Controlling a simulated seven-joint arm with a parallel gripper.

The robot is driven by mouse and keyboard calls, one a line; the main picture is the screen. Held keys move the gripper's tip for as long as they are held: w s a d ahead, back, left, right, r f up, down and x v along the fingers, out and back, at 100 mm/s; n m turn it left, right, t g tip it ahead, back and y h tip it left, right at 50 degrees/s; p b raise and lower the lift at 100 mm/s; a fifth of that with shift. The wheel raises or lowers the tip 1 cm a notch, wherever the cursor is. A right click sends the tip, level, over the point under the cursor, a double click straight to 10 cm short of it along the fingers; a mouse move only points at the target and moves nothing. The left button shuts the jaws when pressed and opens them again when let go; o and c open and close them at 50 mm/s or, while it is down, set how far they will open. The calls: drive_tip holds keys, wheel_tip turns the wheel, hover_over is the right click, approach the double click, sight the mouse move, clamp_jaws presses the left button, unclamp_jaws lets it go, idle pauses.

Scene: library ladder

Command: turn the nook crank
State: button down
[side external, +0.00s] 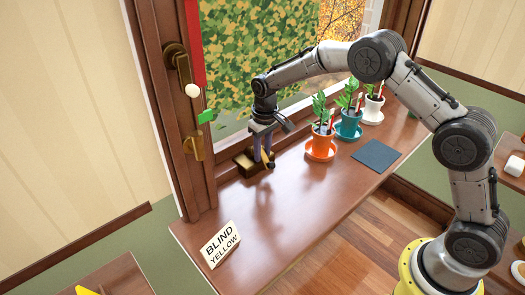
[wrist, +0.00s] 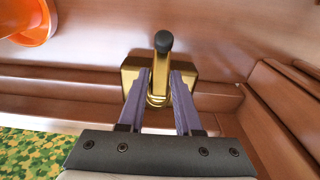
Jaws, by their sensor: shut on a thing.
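The nook crank has a brass base (side external: 244,162) on the sill at the foot of the window. In the wrist view its brass arm (wrist: 161,66) points up the picture and ends in a dark round knob (wrist: 163,41). My gripper (side external: 263,164) reaches down to it, and in the wrist view its two purple fingers (wrist: 159,82) lie either side of the crank arm near its hub. They are shut on the crank. The knob lies beyond the fingertips. Part of the base and hub is hidden behind the fingers.
Orange (side external: 320,146), teal (side external: 348,124) and white (side external: 372,108) potted plants stand right of my gripper. A dark blue mat (side external: 376,155) lies near them. A "BLIND YELLOW" sign (side external: 220,244) stands at the front left. The shelf between is clear. A patterned blind (side external: 250,60) hangs behind.

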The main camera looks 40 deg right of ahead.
sight(264, 157)
drive_tip(key=shift+w, duration=0.1)
drive_tip(key=c, duration=0.7)
unclamp_jaws()
drive_tip(key=shift+r, duration=0.15)
drive_tip(key=r, duration=0.9)
drive_tip(key=s+r, duration=0.1)
drive_tip(key=r, duration=0.3)
drive_tip(key=shift+r, duration=0.3)
